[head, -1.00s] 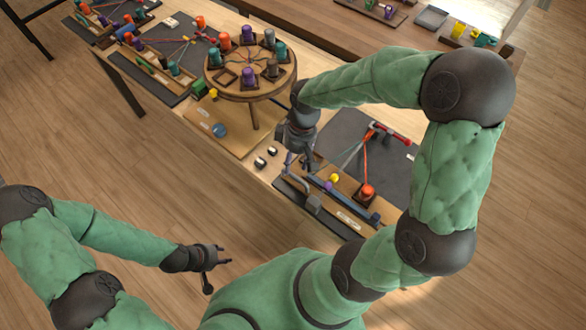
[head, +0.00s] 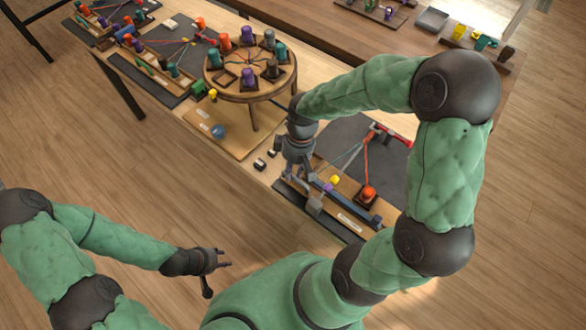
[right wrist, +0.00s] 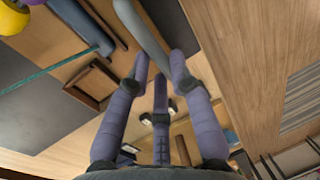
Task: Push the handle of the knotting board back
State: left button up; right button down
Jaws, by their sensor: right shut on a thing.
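My right gripper (head: 289,175) is low at the board's left end. In the right wrist view, its purple-grey fingers (right wrist: 160,68) are closed around the end of the grey handle (right wrist: 145,30). The exact contact is partly hidden by the fingers. My left gripper (head: 226,262) is open and empty, out over the floor, away from the table.
An orange bobbin (head: 368,193) and a yellow piece (head: 335,180) sit on the board, with cords running to a red clamp on the dark mat (head: 338,130). A round braiding stand (head: 240,90) with several bobbins stands to the left. Small dark pieces (head: 260,164) lie nearby.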

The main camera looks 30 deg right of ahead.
jog(key=shift+w+d+r+p, duration=0.1)
jog(key=shift+w+d+p, duration=0.3)
jog(key=shift+d, duration=0.7)
jog(key=shift+w+d+p, duration=0.1)
jog(key=shift+w+d, duration=0.45)
jog(key=shift+d, duration=0.55)
jog(key=c, duration=1.2)
grip_release()
jog(key=shift+c, duration=0.2)
jog(key=shift+o, duration=0.7)
jog(key=shift+d, duration=0.15)
notch_tip(320, 180, up, 12)
jog(key=d, duration=0.2)
jog(key=shift+w+f, duration=0.2)
jog(key=shift+w, duration=0.25)
